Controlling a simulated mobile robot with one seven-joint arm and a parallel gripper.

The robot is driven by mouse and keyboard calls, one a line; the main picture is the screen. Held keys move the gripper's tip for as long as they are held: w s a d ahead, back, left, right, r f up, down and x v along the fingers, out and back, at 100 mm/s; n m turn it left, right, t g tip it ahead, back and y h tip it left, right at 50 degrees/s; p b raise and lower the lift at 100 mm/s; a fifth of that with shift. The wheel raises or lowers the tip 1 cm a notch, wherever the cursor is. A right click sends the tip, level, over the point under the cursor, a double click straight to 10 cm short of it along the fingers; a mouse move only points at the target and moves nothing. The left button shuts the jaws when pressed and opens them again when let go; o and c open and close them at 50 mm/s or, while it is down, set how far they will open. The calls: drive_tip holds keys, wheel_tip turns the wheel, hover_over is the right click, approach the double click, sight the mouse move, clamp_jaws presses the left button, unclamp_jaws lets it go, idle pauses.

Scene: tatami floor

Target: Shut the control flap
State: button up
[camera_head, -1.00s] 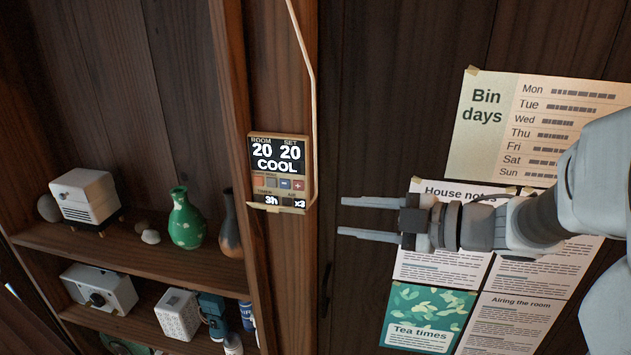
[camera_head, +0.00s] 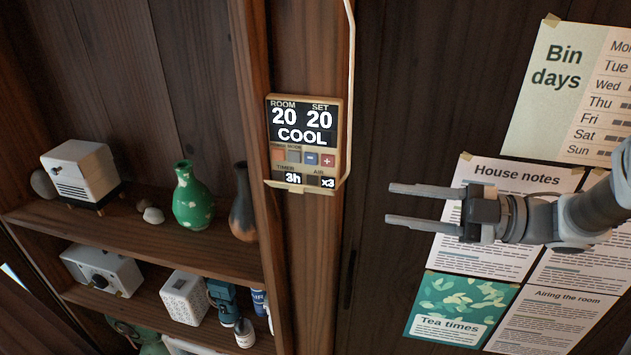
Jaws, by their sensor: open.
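The control panel (camera_head: 305,125) is a small tan box on the wooden post, with a lit screen reading ROOM 20, SET 20 and COOL. Below the screen are several small buttons and a lower row showing 3h and x3. The control flap (camera_head: 290,187) seems to be the thin tan strip jutting out at the panel's lower edge; it looks folded down, seen nearly edge-on. My gripper (camera_head: 403,205) is open and empty, to the right of the panel and slightly lower, its two fingers pointing left. It is apart from the panel and flap.
A pale cable (camera_head: 350,70) runs down along the panel's right side. Shelves at left hold a green vase (camera_head: 192,197), a dark vase (camera_head: 243,205) and a white box-like device (camera_head: 80,172). Paper notices (camera_head: 480,215) hang on the right wall. The space between gripper and panel looks clear.

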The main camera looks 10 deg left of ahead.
sight(304, 191)
drive_tip(key=a, duration=0.5)
drive_tip(key=w+a+p, duration=0.1)
drive_tip(key=a, duration=0.5)
drive_tip(key=a+p, duration=0.1)
drive_tip(key=a, duration=0.5)
drive_tip(key=shift+w+a, duration=0.15)
drive_tip(key=shift+w, duration=0.15)
clamp_jaws()
